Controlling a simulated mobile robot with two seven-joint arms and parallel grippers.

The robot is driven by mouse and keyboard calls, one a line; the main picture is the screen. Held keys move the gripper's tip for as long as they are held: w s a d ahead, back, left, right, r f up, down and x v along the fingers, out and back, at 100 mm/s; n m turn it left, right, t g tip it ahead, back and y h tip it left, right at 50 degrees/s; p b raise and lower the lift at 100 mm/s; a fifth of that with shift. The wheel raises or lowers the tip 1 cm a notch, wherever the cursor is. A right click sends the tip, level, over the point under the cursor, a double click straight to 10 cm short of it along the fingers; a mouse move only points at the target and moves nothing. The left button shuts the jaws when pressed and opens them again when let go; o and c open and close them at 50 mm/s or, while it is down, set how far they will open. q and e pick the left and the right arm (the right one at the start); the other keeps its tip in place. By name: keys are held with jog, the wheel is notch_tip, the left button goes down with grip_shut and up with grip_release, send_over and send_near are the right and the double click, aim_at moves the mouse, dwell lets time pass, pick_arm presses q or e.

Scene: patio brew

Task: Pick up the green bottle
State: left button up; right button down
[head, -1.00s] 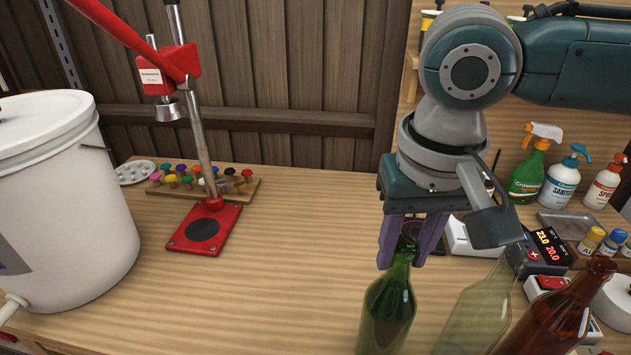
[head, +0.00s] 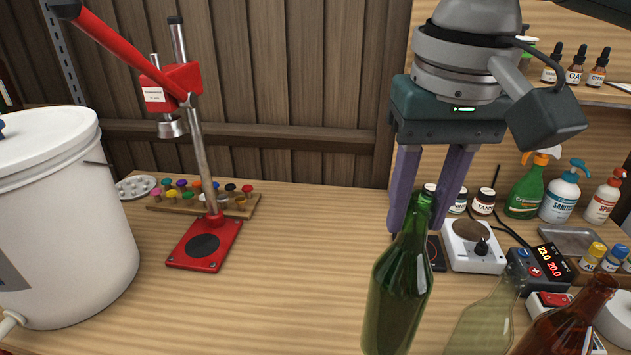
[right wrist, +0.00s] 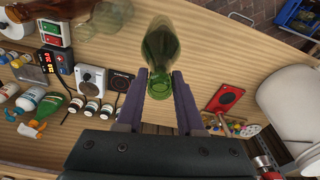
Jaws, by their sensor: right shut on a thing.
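The green bottle (head: 398,285) is upright in the head view, right of centre near the front, its base cut off by the frame edge. My right gripper (head: 420,215) comes down from above and is shut on its neck, one purple finger on each side. In the right wrist view the green bottle (right wrist: 160,50) reaches away between the fingertips of my right gripper (right wrist: 160,85). A clear bottle (head: 480,325) and a brown bottle (head: 565,325) stand just right of the green one. My left gripper is not in view.
A red bench capper (head: 205,245) stands left of centre, with a rack of coloured caps (head: 160,203) behind it. A white bucket (head: 60,220) fills the left. A stirrer (head: 472,245), a controller (head: 540,268) and spray bottles (head: 527,190) are at right. The middle tabletop is clear.

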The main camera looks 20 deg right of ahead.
notch_tip(320, 180, up, 11)
jog(key=shift+r+p, duration=0.15)
jog(key=shift+p, duration=0.3)
dwell(0.4)
jog(key=shift+r, duration=0.1)
jog(key=shift+a, duration=0.1)
dwell(0.4)
